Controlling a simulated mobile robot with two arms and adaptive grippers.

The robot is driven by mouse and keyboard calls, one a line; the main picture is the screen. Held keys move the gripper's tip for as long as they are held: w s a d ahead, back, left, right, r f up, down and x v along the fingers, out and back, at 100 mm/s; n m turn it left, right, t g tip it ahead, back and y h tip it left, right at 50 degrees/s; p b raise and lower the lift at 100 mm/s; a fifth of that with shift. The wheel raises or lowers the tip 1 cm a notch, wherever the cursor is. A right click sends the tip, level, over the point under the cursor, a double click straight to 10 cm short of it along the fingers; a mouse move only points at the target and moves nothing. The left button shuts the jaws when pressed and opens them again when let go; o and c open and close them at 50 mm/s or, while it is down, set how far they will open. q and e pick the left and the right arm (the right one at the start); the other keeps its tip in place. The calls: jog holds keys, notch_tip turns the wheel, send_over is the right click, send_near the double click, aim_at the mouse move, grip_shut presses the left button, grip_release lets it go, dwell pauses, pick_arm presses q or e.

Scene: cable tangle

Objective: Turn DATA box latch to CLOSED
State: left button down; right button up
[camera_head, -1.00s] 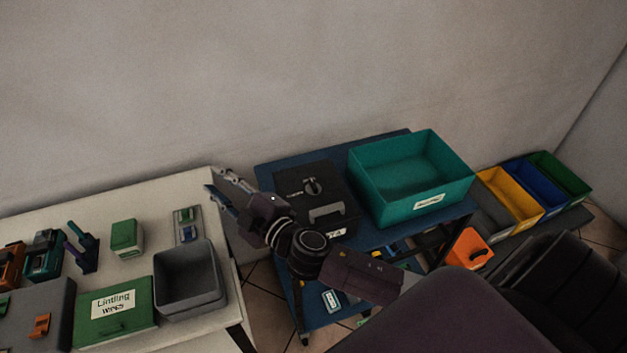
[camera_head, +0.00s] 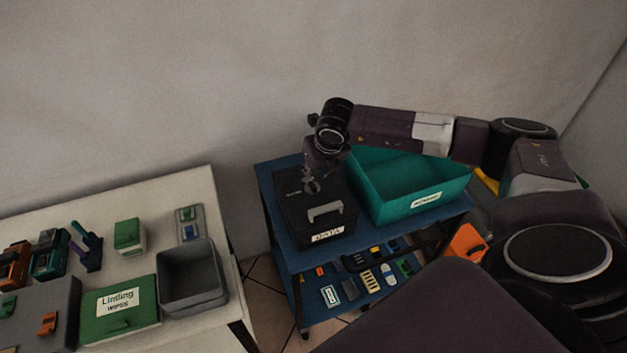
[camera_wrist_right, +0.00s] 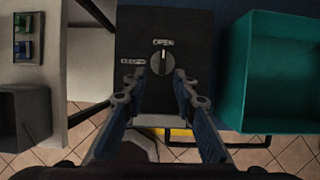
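The black DATA box (camera_head: 292,214) stands on the blue cart's top shelf, its white DATA label (camera_head: 328,235) facing front. In the right wrist view its round latch knob (camera_wrist_right: 160,62) lies on the lid, between the word OPEN above and CLOSED at its left. The knob's pale mark points up at OPEN. My right gripper (camera_head: 311,187) is above the lid, pointing down and hiding most of the knob in the head view. In the wrist view its fingers (camera_wrist_right: 161,82) are open and empty, tips either side of the knob's lower part; contact cannot be told. My left gripper is not in view.
A teal bin (camera_head: 400,208) stands close right of the box. A grey handle (camera_head: 325,211) rises from the box's front part. The blue cart (camera_head: 268,190) holds small parts on its lower shelf. The white table (camera_head: 190,180) with a grey tray (camera_head: 190,290) is at left, across a gap.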

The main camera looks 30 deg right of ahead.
aim_at(313, 183)
jog(key=x, duration=0.2)
jog(key=p+x, duration=0.1)
jog(key=x, duration=0.1)
jog(key=p+x, duration=0.1)
jog(key=x, duration=0.1)
jog(key=shift+w+d+f, duration=0.1)
jog(key=shift+d, duration=0.2)
jog(key=shift+w+f+p, duration=0.25)
jog(key=shift+f+p, duration=0.05)
jog(key=shift+f, duration=0.4)
grip_shut()
